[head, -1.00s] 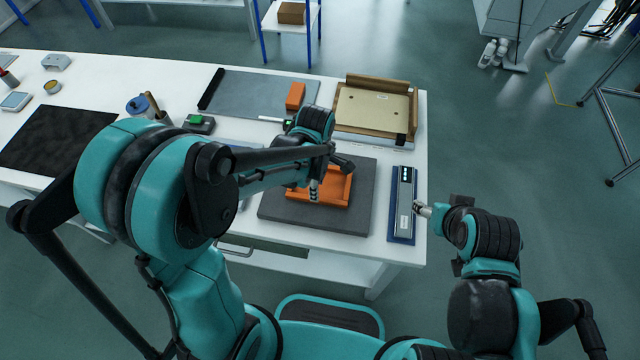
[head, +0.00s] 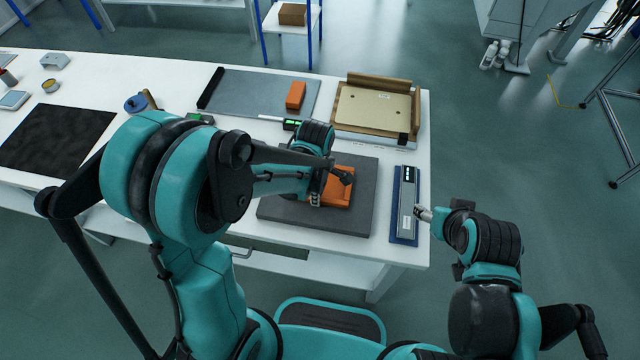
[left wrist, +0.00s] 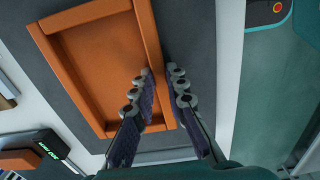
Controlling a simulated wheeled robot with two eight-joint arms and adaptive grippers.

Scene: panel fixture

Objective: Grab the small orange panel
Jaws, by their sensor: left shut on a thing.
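The small orange panel (head: 343,190), a shallow piece with raised edges, is on the dark grey mat (head: 362,222) in the head view. My left gripper (head: 316,198) is down at it, and its arm hides the panel's left part. In the left wrist view the panel (left wrist: 95,60) fills the upper left. The left gripper's fingers (left wrist: 160,75) stand on either side of one raised edge and are shut on it. I cannot tell whether the panel is lifted off the mat. My right gripper (head: 424,214) is beside the blue tray, and its finger state is too small to tell.
A blue tray (head: 394,238) with a grey device (head: 407,200) lies right of the mat. A wooden fixture with a beige plate (head: 372,110) stands behind. A small orange block (head: 296,95) lies on a grey sheet (head: 255,92). The white table's front edge is close to the mat.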

